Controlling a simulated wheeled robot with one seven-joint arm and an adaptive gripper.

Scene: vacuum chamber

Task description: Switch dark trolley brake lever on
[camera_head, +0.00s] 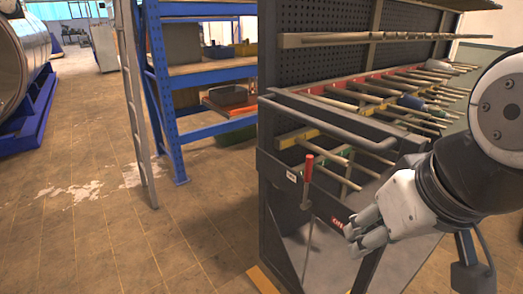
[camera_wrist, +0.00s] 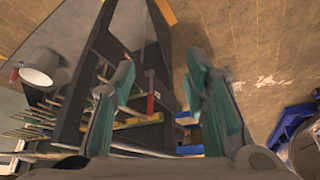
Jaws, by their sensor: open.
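The dark trolley (camera_head: 275,215) stands in the middle right of the head view, with a perforated back panel and racks of rods. A lever with an upright red handle (camera_head: 307,168) is at its near left end, on a thin metal rod running downward. I take this as the brake lever. A red handle also shows between my fingers in the wrist view (camera_wrist: 151,105), beyond the fingertips. My gripper (camera_head: 360,236) is open, to the right of and below the red handle in the head view, apart from it. The trolley's frame fills the left middle of the wrist view (camera_wrist: 85,75).
A blue shelf rack (camera_head: 165,95) with bins stands behind the trolley, with a ladder (camera_head: 135,110) leaning beside it. A large metal cylinder on a blue stand (camera_head: 35,120) is at far left. The tiled floor (camera_head: 100,235) at left is free. A grey handrail (camera_head: 335,125) crosses the trolley's front.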

